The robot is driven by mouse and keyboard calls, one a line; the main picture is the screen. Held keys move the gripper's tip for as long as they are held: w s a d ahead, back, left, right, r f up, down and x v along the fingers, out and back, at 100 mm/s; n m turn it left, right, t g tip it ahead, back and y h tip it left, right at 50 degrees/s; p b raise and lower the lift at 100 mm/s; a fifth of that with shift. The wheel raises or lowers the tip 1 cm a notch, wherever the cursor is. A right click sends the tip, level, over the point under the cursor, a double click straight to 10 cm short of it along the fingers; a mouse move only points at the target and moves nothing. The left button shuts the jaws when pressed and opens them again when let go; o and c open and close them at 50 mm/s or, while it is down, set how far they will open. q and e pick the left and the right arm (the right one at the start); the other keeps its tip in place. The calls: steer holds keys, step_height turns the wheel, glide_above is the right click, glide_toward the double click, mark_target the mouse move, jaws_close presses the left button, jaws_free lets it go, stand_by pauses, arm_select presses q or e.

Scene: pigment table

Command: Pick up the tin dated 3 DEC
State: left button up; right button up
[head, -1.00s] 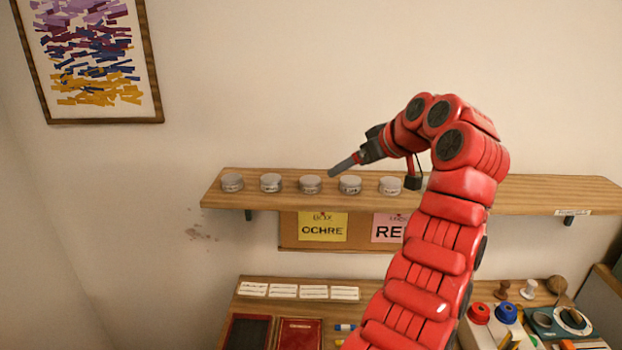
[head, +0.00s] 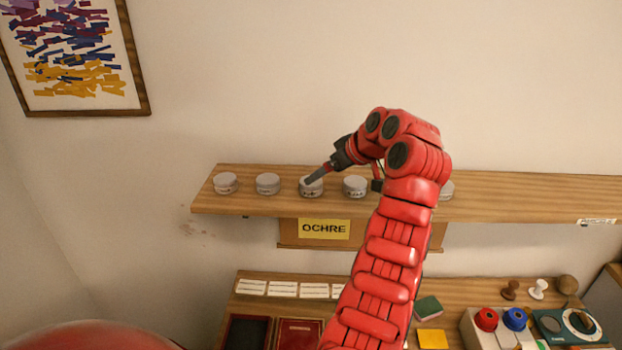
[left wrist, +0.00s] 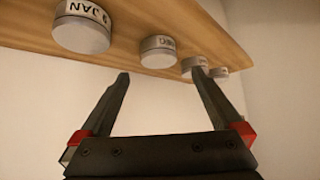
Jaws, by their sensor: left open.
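Several grey tins with pale labels stand in a row on the wooden shelf (head: 520,192). In the left wrist view the picture is upside down. The nearest tin (left wrist: 82,32) there reads 9 JAN. The tin beside it (left wrist: 158,52) has a label that seems to include DEC; its day number is not readable. Another tin (left wrist: 190,66) is partly behind a fingertip. My left gripper (head: 308,181) is open and empty; in the head view its finger overlaps the third tin from the left (head: 312,190). In the wrist view its fingers (left wrist: 160,75) are apart, with no tin between them.
Other tins stand on both sides: one at the far left (head: 225,184), a second (head: 268,184), one right of the gripper (head: 355,187), and one partly behind my arm (head: 447,191). An OCHRE card (head: 324,229) hangs below the shelf. The wall above is free.

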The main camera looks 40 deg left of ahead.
mark_target(311, 186)
arm_select(q)
steer(key=p+x, duration=0.1)
steer(key=x, duration=0.1)
steer(key=shift+a+f, duration=0.2)
steer(key=shift+a, duration=0.1)
steer(key=shift+a+p, duration=0.2)
steer(key=shift+p, duration=0.1)
steer(key=p+x, duration=0.3)
steer(key=x, duration=0.1)
steer(key=shift+w+a+f, duration=0.25)
steer(key=shift+f, duration=0.05)
steer(key=shift+a+f, duration=0.1)
steer(key=shift+f, duration=0.1)
steer(key=shift+c, duration=1.1)
steer(key=c, duration=1.2)
steer(key=shift+o, duration=0.2)
steer(key=shift+w, duration=0.1)
steer(key=shift+r, duration=0.1)
